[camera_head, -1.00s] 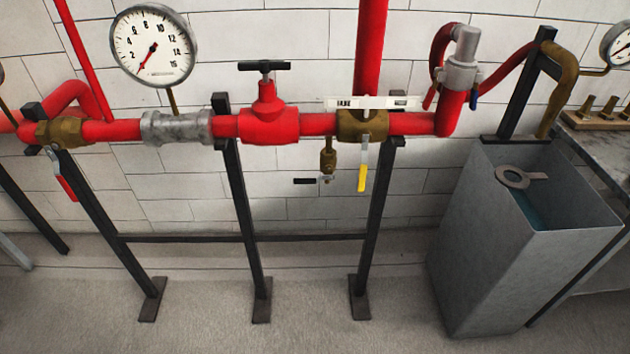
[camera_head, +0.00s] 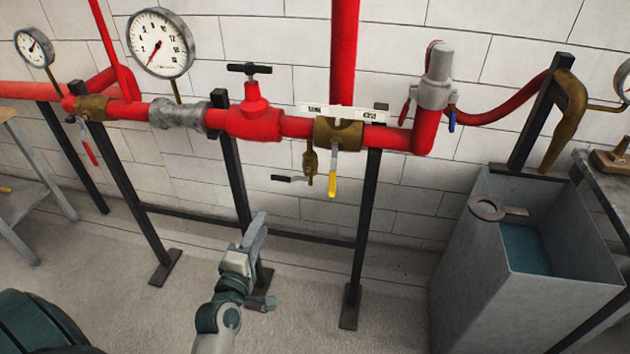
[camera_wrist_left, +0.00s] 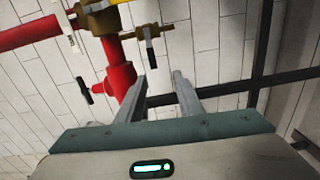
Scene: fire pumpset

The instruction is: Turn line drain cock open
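The line drain cock (camera_head: 309,165) is a small brass valve hanging under the red pipe, just left of a larger brass valve (camera_head: 338,132) with a yellow-tipped lever (camera_head: 333,180). Its short lever has a black grip (camera_head: 287,178) pointing left, roughly level. My left gripper (camera_head: 256,232) is below and left of the cock, apart from it. In the left wrist view its two fingers (camera_wrist_left: 158,82) stand apart with nothing between them. Brass fittings (camera_wrist_left: 100,18) and black-gripped levers show beyond the fingertips there. My right gripper is not in view.
A red valve with a black handle (camera_head: 253,110) sits left on the pipe. Black stand legs (camera_head: 364,230) hold the pipe above the floor. A grey open tank (camera_head: 500,250) stands at the right. The floor in front is clear.

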